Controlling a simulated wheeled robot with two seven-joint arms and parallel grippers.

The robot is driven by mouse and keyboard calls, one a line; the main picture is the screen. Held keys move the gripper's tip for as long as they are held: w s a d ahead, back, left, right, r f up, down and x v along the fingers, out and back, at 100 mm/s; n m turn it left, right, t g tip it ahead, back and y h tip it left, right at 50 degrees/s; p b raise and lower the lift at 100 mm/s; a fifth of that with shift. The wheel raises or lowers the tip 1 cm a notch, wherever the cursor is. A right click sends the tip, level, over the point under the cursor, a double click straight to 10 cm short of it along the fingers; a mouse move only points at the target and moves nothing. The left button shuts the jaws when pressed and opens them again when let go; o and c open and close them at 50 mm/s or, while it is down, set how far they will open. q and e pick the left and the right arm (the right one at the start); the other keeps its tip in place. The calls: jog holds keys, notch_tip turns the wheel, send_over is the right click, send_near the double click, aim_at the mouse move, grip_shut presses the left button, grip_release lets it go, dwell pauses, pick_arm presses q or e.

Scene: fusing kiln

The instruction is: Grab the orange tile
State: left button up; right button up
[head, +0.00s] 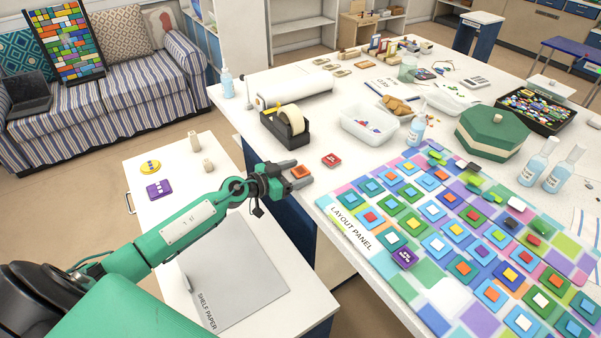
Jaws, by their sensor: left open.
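The orange tile (300,172) is a small square piece with a darker base, near the left edge of the big white table. My left gripper (296,174) reaches in from the left at that edge. Its two dark fingers are apart and the tile shows between their tips. I cannot tell whether either finger touches it. The tile's lower side is partly hidden by the fingers. My right gripper is not in view.
The layout panel (343,233) with many coloured tiles fills the table's right. A lower white table with shelf paper (240,275) lies below my arm.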

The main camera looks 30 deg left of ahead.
aim_at(296, 173)
pick_arm(q)
jog(key=c, duration=1.1)
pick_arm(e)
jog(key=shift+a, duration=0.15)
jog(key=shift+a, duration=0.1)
pick_arm(q)
jog(key=shift+r, duration=0.25)
notch_tip(296, 173, up, 20)
jog(key=p, duration=1.5)
jog(key=shift+f, duration=0.25)
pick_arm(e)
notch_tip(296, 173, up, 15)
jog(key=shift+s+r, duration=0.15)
